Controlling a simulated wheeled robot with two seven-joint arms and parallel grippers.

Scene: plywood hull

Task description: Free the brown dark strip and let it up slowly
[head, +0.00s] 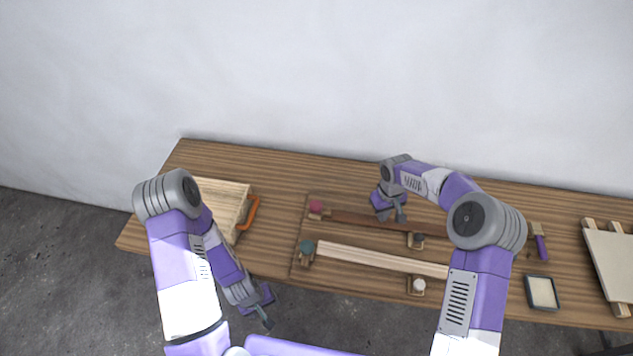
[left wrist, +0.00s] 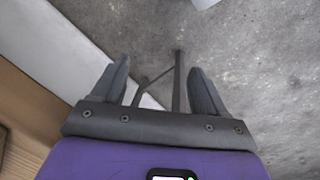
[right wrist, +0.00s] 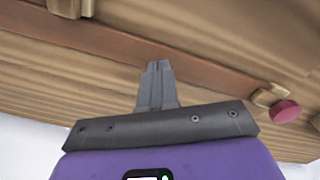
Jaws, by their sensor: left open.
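The brown dark strip (head: 362,219) lies along the back of the board, and it also crosses the right wrist view (right wrist: 90,37). A block with a pink knob (head: 316,207) stands at its left end; the knob also shows in the right wrist view (right wrist: 287,111). A block with a dark knob (head: 417,240) stands by the strip further right. My right gripper (right wrist: 158,66) is shut, its tips over the strip's middle; whether they touch it I cannot tell. My left gripper (head: 266,308) is open and empty off the table's front edge. My right arm hides the strip's right part.
A pale strip (head: 380,260) lies in front, with a teal-knobbed block (head: 307,247) and a white-knobbed block (head: 418,286). A wooden box with an orange handle (head: 249,212) stands left. A framed pad (head: 541,292), a purple-handled brush (head: 541,246) and a pale panel (head: 610,262) are right.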

